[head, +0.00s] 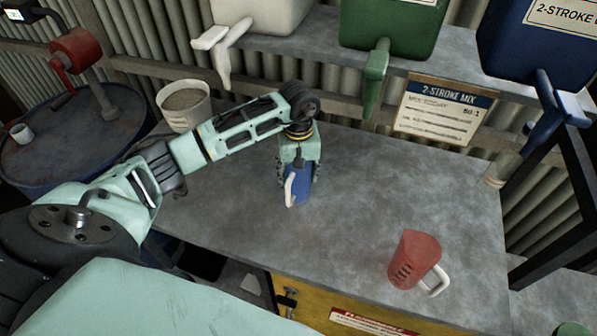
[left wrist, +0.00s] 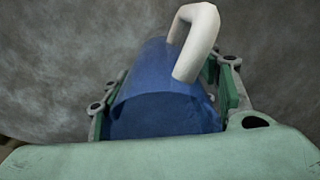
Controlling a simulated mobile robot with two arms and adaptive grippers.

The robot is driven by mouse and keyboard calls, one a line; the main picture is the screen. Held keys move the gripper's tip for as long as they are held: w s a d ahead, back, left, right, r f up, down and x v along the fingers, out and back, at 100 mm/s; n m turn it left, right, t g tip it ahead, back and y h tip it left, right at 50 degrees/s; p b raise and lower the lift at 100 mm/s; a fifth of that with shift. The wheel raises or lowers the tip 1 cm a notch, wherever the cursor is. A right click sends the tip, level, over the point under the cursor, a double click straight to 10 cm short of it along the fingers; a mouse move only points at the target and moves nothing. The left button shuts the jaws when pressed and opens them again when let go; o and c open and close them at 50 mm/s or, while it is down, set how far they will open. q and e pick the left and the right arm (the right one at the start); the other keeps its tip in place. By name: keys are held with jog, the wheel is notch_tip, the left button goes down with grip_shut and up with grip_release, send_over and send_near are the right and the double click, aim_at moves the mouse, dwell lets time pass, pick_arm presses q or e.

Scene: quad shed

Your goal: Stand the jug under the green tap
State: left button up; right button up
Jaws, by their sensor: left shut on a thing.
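The blue jug (head: 300,188) with a white handle is between the fingers of my left gripper (head: 298,172), which is shut on it from above. The jug looks upright over the middle of the bench; I cannot tell whether its base touches the bench. In the left wrist view the blue jug (left wrist: 155,100) fills the space between the fingers, its handle toward the upper right. The green tap (head: 376,78) hangs from the green tank (head: 395,32) at the back, to the right of the jug and apart from it. My right gripper is not in view.
A red jug (head: 410,258) with a white handle is on the bench (head: 350,190) at front right. A white tap (head: 222,58) and a blue tap (head: 545,110) flank the green one. A bucket (head: 184,106) stands back left. A sign (head: 444,108) hangs below the shelf. Bench below the green tap looks clear.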

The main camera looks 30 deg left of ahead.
pick_arm(q)
jog(key=shift+f+b, duration=0.2)
jog(key=shift+b, duration=0.1)
jog(key=o, duration=1)
jog(key=shift+c, duration=0.2)
jog(key=shift+o, duration=1.1)
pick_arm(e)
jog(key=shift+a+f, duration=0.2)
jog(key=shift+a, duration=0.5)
